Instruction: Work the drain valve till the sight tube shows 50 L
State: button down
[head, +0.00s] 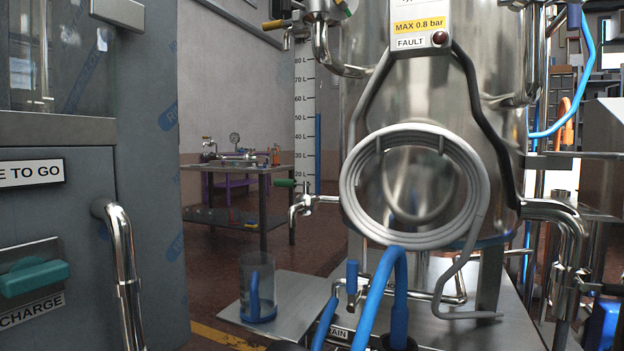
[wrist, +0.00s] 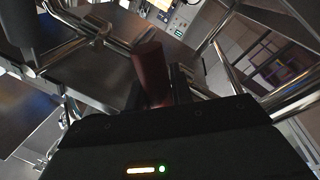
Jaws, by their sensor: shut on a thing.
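The sight tube (head: 318,150) holds a blue column beside a litre scale (head: 304,125). The column's top is slightly above the 50 L mark. A DRAIN label (head: 341,333) sits low at the front of the steel tank (head: 470,85). A blue upright handle (head: 352,275) stands above it. In the wrist view my gripper (wrist: 160,88) is shut on a dark red handle (wrist: 150,68). I cannot tell whether this belongs to the drain valve. In the head view I cannot clearly make out the gripper or this red handle.
A clear jug with a blue handle (head: 258,290) stands on a metal plate left of the tank. A green-handled tap (head: 285,183) is above it. A coiled grey hose (head: 350,190) hangs on the tank. A grey cabinet (head: 80,230) is close at the left.

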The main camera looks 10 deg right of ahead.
jog(key=shift+w+a+f+m+g+y+b, duration=0.1)
jog(key=shift+w+a+f+m+g+b, duration=0.35)
jog(key=shift+m+b, duration=1)
jog(key=shift+w+a+f+m+g+y+b, duration=0.15)
jog(key=shift+w+a+m+b, duration=0.25)
jog(key=shift+a+m+b, duration=0.7)
jog(key=shift+w+a+f+m+g+y+b, duration=0.1)
jog(key=shift+w+a+f+m+g+b, duration=0.25)
jog(key=shift+m+b, duration=1.35)
jog(key=shift+w+d, duration=0.1)
jog(key=shift+w, duration=0.05)
jog(key=c, duration=1.2)
grip_release()
jog(key=shift+c, duration=0.2)
